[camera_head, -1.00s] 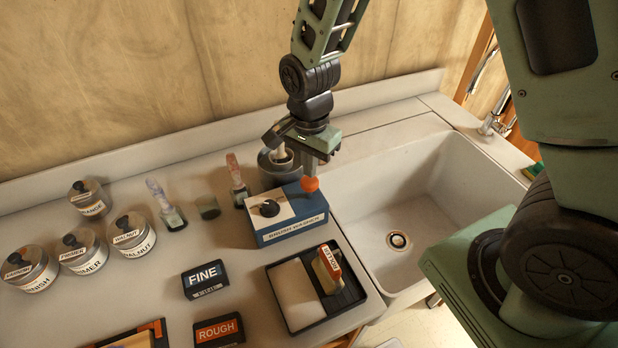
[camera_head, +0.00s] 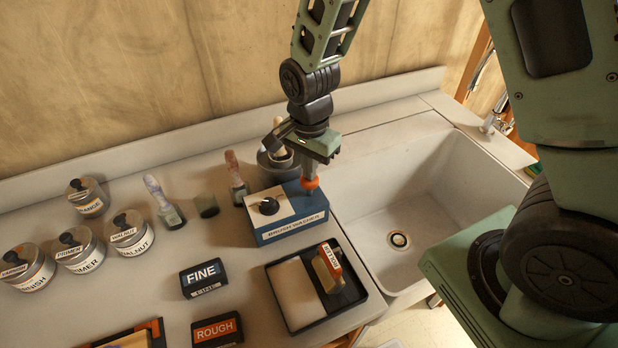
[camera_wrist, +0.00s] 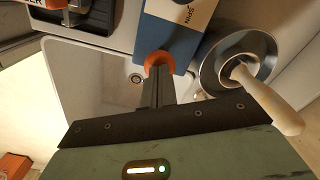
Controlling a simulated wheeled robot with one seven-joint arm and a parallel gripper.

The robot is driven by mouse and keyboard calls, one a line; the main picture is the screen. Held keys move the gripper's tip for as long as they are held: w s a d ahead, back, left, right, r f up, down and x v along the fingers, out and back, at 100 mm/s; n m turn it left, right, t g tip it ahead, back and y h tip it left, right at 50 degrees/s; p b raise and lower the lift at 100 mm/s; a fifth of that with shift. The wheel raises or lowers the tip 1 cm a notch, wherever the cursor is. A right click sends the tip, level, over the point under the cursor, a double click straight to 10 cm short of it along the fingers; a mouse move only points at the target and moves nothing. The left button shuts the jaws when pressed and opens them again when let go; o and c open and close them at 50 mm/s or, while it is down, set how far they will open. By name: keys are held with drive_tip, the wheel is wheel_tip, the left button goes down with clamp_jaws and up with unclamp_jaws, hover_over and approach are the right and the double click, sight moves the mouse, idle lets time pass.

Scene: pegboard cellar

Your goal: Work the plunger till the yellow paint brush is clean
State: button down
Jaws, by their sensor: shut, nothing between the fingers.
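The brush washer (camera_head: 291,233) is a blue and white box at the sink's left edge with a black knob (camera_head: 269,206). Its orange plunger cap (camera_head: 311,183) is at the right rear of its top; it also shows in the wrist view (camera_wrist: 158,56). My gripper (camera_head: 310,176) is shut and empty, fingertips down at the cap, apparently touching it. In the wrist view the fingers (camera_wrist: 159,72) cover part of the cap. A metal pot (camera_wrist: 264,54) beside the washer holds a brush with a pale cream-yellow handle (camera_wrist: 272,105). Its bristles are hidden, so its cleanness cannot be told.
The white sink (camera_head: 385,185) lies right of the washer. A black tray (camera_head: 347,310) with a block sits in front. FINE (camera_head: 203,279) and ROUGH (camera_head: 216,330) boxes lie nearer.

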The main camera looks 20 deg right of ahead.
drive_tip(key=shift+f+b, duration=0.95)
drive_tip(key=shift+f, duration=0.7)
drive_tip(key=shift+r+p, duration=1.75)
drive_tip(key=shift+r, duration=0.25)
drive_tip(key=shift+f, duration=0.2)
drive_tip(key=shift+f+b, duration=1.2)
drive_tip(key=shift+f, duration=0.45)
drive_tip(key=shift+r+p, duration=1.65)
drive_tip(key=shift+r, duration=0.15)
drive_tip(key=shift+f, duration=0.1)
